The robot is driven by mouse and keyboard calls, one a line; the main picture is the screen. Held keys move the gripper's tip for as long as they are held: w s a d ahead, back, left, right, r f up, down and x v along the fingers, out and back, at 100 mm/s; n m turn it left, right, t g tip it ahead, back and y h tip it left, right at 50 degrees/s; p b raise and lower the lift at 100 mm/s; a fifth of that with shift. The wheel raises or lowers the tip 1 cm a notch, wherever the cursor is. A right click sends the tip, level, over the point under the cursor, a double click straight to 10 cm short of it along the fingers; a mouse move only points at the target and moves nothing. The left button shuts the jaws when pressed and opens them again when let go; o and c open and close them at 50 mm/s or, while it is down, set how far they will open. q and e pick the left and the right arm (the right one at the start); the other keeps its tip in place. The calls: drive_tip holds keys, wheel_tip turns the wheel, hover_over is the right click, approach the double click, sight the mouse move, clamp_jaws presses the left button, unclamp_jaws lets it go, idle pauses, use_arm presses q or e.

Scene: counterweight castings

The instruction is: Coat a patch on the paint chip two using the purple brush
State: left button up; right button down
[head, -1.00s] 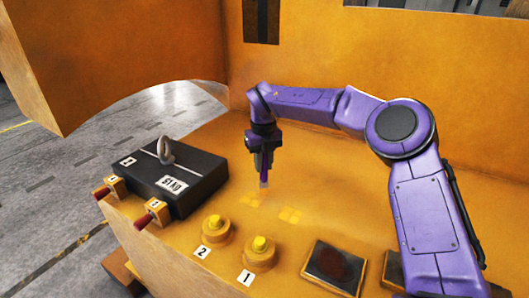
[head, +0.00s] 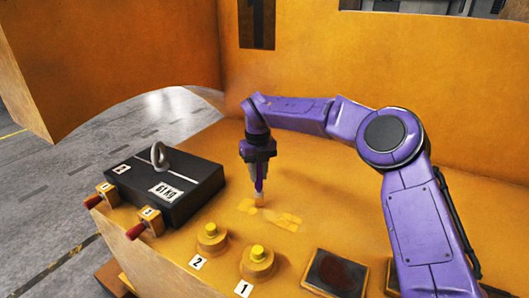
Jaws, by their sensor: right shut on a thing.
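My right gripper (head: 258,162) points down over the orange surface and is shut on the purple brush (head: 259,184). The brush is upright, with its pale tip low over the paint chips; I cannot tell whether it touches. Two paint chips show as faint lighter-yellow patches on the surface, a left one (head: 246,207) just beside the brush tip and a right one (head: 289,221). No number is readable on either, so I cannot tell which is chip two. A lighter smear (head: 268,214) lies between them. My left gripper is out of view.
Yellow-topped knobs labelled 2 (head: 211,238) and 1 (head: 257,262) stand in front. A dark framed pad (head: 335,272) lies at front right. An orange wall rises behind.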

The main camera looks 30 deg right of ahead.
drive_tip(key=shift+s+d+r, duration=0.1)
drive_tip(key=shift+s+d, duration=0.15)
drive_tip(key=shift+s, duration=0.4)
drive_tip(key=shift+w+r+p, duration=0.15)
drive_tip(key=shift+r+p, duration=0.65)
drive_tip(key=shift+w+r+p, duration=0.2)
drive_tip(key=shift+w+p, duration=0.1)
drive_tip(key=shift+w+r+p, duration=0.15)
drive_tip(key=shift+r+p, duration=0.15)
drive_tip(key=r+p, duration=0.1)
drive_tip(key=r, duration=0.1)
drive_tip(key=shift+s+r+p, duration=0.35)
drive_tip(key=shift+s+p, duration=0.05)
drive_tip(key=shift+w+r+p, duration=0.2)
drive_tip(key=shift+r+p, duration=0.6)
drive_tip(key=shift+r, duration=0.05)
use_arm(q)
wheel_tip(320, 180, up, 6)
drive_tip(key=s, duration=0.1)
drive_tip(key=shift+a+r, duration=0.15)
use_arm(e)
drive_tip(key=shift+r, duration=0.1)
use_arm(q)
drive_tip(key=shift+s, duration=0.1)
use_arm(e)
drive_tip(key=shift+s, duration=0.1)
